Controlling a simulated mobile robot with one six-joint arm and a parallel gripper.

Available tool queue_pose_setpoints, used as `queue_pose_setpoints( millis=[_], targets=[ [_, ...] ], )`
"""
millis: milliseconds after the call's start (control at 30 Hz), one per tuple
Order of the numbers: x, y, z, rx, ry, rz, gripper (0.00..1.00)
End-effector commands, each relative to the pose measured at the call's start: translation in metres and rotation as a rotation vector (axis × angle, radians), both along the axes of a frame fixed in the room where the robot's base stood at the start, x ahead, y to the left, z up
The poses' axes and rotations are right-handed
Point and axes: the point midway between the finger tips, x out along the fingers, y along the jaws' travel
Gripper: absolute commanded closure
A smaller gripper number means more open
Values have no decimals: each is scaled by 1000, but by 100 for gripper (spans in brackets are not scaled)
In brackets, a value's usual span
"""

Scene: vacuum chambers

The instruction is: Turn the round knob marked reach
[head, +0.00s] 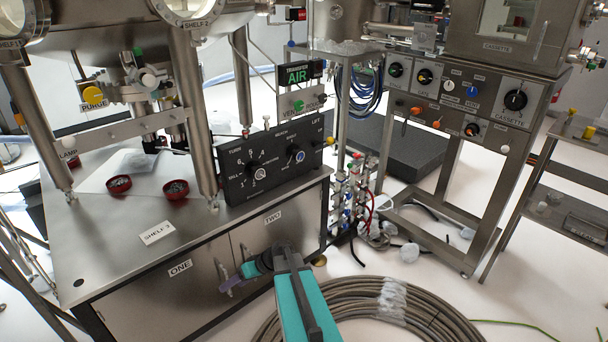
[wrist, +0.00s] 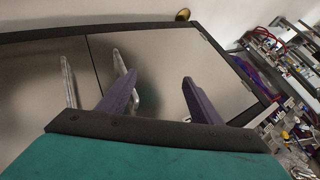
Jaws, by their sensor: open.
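The black control panel (head: 270,185) stands on the steel cabinet, with the words TURN, REACH and LIFT along its top. The round knob with a blue mark (head: 297,155) sits below the word REACH. A black numbered selector knob (head: 253,170) is to its left, under TURN. My gripper (head: 228,279) is in front of the cabinet doors, below the panel and lower left of the reach knob. In the wrist view my gripper (wrist: 160,76) has its two purple fingers apart, with nothing between them but a door behind. The panel and knob are not seen there.
Cabinet doors ONE (head: 180,280) and TWO (head: 272,225) have upright bar handles close to my gripper. A yellow-tipped lever (head: 329,141) is at the panel's right end. A coiled hose (head: 400,300) lies on the floor. Tubing and fittings (head: 352,195) crowd the cabinet's right side.

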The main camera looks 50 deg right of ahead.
Motion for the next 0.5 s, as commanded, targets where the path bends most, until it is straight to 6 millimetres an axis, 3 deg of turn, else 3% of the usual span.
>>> queue_pose_setpoints(
  millis=[33,200,367,500],
  targets=[
    [11,-28,7,-9,-62,-25,41],
    [34,-107,53,-50,-264,-95,41],
    [39,-187,102,-122,-449,-165,41],
    [30,-258,150,-205,-605,-230,41]
  ],
)
